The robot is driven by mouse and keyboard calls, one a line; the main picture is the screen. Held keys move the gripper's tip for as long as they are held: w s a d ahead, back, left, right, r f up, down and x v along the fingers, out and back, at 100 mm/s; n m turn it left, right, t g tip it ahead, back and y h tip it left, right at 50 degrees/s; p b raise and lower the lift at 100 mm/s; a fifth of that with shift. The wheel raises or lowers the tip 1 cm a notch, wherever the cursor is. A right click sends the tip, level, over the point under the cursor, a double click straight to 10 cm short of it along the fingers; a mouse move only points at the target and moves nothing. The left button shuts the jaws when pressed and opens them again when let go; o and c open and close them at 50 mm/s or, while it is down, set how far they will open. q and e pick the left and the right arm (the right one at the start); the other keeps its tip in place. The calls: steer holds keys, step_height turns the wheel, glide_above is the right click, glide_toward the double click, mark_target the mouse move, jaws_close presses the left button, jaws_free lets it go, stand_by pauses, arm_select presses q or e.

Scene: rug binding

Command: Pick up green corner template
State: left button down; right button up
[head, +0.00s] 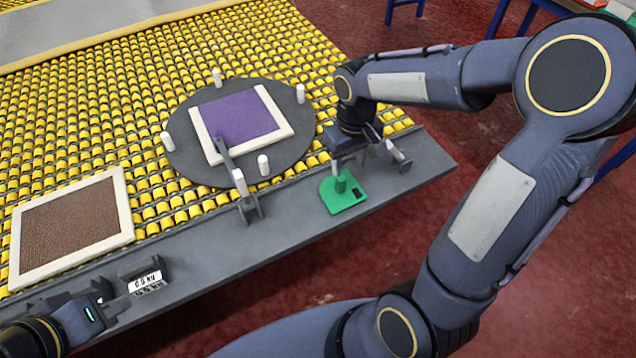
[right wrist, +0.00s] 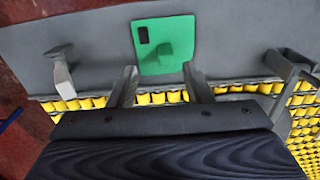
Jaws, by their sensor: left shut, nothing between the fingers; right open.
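The green corner template (head: 345,196) is a flat green plate with a raised green grip block and a small dark patch. It lies on the grey front ledge in the head view. It also shows in the right wrist view (right wrist: 180,55), just beyond the fingertips. My right gripper (head: 365,155) is open above and slightly behind the template, with nothing between its fingers. In the right wrist view the two fingers (right wrist: 160,80) point toward the template's near edge, and the grip block lies roughly between their lines. My left gripper (head: 118,305) is shut and empty at the lower left.
A dark round turntable (head: 180,145) with white pegs carries a purple rug with white edging (head: 240,118). A brown rug with white edging (head: 70,230) lies left on yellow rollers. A 0.5 kg weight (head: 146,280) and a holder (head: 247,208) stand on the grey ledge (head: 290,225).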

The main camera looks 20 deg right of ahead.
mark_target(342, 179)
steer(key=shift+w+a+f, duration=0.1)
steer(key=shift+w+f, duration=0.15)
steer(key=shift+f, duration=0.15)
steer(key=f, duration=0.7)
steer(key=shift+w+a+f, duration=0.15)
steer(key=shift+w+a, duration=0.1)
steer(key=shift+a, duration=0.1)
jaws_close()
